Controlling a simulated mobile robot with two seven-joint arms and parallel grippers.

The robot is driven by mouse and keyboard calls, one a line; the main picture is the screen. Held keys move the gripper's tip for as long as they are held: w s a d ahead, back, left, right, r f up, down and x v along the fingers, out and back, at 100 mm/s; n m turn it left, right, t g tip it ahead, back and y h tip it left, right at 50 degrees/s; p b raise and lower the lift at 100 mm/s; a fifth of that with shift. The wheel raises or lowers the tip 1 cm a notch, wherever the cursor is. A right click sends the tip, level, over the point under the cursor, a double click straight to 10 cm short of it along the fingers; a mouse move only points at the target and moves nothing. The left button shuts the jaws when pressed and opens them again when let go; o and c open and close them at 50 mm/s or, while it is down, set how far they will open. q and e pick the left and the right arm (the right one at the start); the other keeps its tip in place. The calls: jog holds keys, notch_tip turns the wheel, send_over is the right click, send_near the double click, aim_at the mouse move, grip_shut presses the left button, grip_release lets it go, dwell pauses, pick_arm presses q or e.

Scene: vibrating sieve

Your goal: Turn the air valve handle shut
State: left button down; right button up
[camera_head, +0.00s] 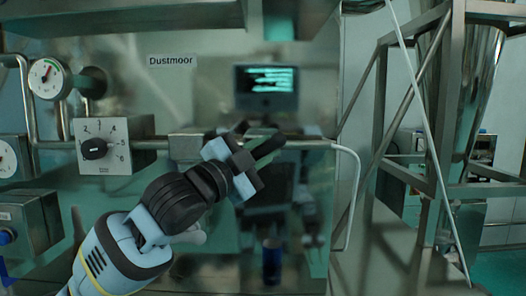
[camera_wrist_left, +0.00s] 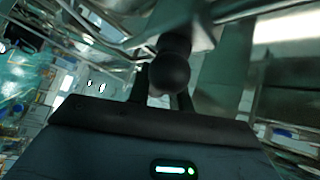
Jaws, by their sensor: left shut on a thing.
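My left gripper (camera_head: 262,145) reaches up from the lower left to the horizontal pipe in front of the panel. In the left wrist view, a dark handle with a rounded ball end (camera_wrist_left: 170,72) sits between the two black fingers, which are shut on it. It looks like the air valve handle. In the head view the gripper hides the handle and most of the valve, so the handle's angle cannot be told. My right gripper is in neither view.
A metal block (camera_head: 186,147) sits on the pipe left of the gripper. A dial box (camera_head: 113,158) and a round gauge (camera_head: 48,79) are further left. A thin white hose (camera_head: 356,190) hangs right of the gripper. A metal frame (camera_head: 377,110) stands at right.

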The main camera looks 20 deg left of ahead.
pick_arm(q)
jog(key=n+t+y, duration=0.1)
jog(key=n+t, duration=0.3)
jog(key=n, duration=0.1)
jog(key=shift+f+n+y, duration=0.15)
jog(key=shift+n+y, duration=0.15)
jog(key=shift+y, duration=0.1)
jog(key=n+t+y, duration=0.1)
jog(key=n+y, duration=0.1)
jog(key=n, duration=0.1)
jog(key=n+t+y, duration=0.2)
jog(key=n+y, duration=0.1)
jog(key=n, duration=0.1)
jog(key=shift+b, duration=0.35)
jog(key=shift+a+n+t+y, duration=0.1)
jog(key=shift+n+t+y, duration=0.3)
jog(key=shift+n+y, duration=0.5)
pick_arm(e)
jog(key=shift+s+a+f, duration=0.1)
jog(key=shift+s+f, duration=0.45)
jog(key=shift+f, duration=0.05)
pick_arm(q)
jog(key=shift+r+n+y, duration=0.25)
jog(key=shift+n+y, duration=0.15)
jog(key=shift+y, duration=0.1)
jog(key=c, duration=1.3)
grip_release()
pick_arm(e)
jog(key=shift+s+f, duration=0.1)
